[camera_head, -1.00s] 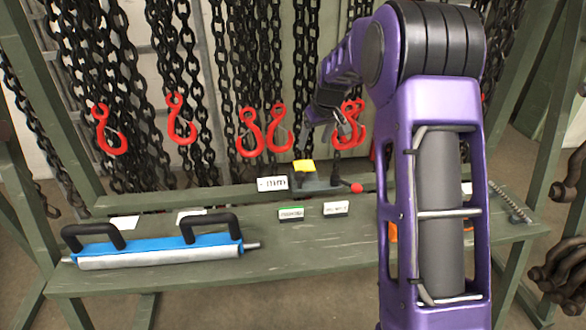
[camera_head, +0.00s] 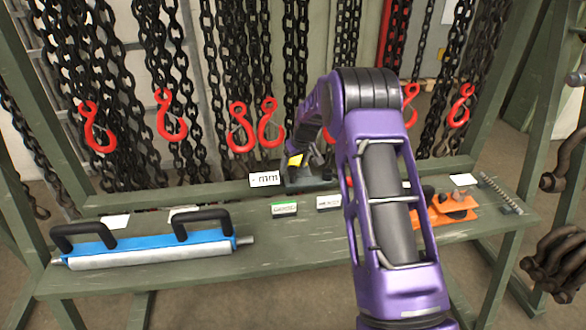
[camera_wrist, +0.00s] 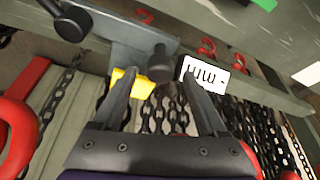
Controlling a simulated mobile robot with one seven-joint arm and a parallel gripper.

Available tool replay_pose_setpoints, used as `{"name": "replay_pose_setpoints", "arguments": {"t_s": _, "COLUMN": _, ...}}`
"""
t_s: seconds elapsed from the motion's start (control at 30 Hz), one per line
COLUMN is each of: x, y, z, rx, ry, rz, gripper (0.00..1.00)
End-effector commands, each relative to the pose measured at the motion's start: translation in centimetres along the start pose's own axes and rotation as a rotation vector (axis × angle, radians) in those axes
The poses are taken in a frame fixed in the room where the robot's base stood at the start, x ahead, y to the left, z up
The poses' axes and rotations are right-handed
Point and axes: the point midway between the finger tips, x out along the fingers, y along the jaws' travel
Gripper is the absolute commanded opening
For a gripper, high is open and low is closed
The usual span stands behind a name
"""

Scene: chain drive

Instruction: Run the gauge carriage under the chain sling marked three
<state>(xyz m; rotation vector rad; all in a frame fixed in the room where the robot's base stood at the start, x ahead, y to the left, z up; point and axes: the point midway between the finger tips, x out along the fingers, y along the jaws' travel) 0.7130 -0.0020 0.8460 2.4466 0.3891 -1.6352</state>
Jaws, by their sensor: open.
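The gauge carriage (camera_head: 305,183) is a grey block with a yellow part (camera_head: 295,160) on the rack's rear rail. A white "mm" display (camera_head: 265,179) sits at its left. In the wrist view, the yellow part (camera_wrist: 131,84) and a black round-ended knob (camera_wrist: 160,64) lie between the fingers of my gripper (camera_wrist: 160,82). My gripper is open; I cannot tell whether a finger touches the knob. Chain slings with red hooks hang behind, including hooks (camera_head: 240,127) and (camera_head: 271,123) left of the carriage.
A blue and silver bar with two black handles (camera_head: 150,248) lies on the bench's left. Small labelled boxes (camera_head: 284,209) stand before the carriage. An orange item (camera_head: 450,210) and a spring (camera_head: 500,192) lie right. My arm hides some of the bench.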

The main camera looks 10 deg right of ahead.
Motion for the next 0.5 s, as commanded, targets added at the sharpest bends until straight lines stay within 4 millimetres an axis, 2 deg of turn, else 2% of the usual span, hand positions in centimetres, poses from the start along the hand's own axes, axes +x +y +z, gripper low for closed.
{"name": "replay_pose_setpoints", "arguments": {"t_s": 0.17, "x": 1.5, "y": 0.0, "z": 0.0, "rx": 0.000, "ry": 0.000, "rz": 0.001, "gripper": 0.75}}
{"name": "replay_pose_setpoints", "arguments": {"t_s": 0.47, "x": 1.7, "y": 0.1, "z": 0.0, "rx": 0.000, "ry": 0.001, "rz": 0.001, "gripper": 0.75}}
{"name": "replay_pose_setpoints", "arguments": {"t_s": 0.5, "x": 1.7, "y": 0.1, "z": 0.0, "rx": 0.000, "ry": 0.000, "rz": 0.001, "gripper": 0.72}}
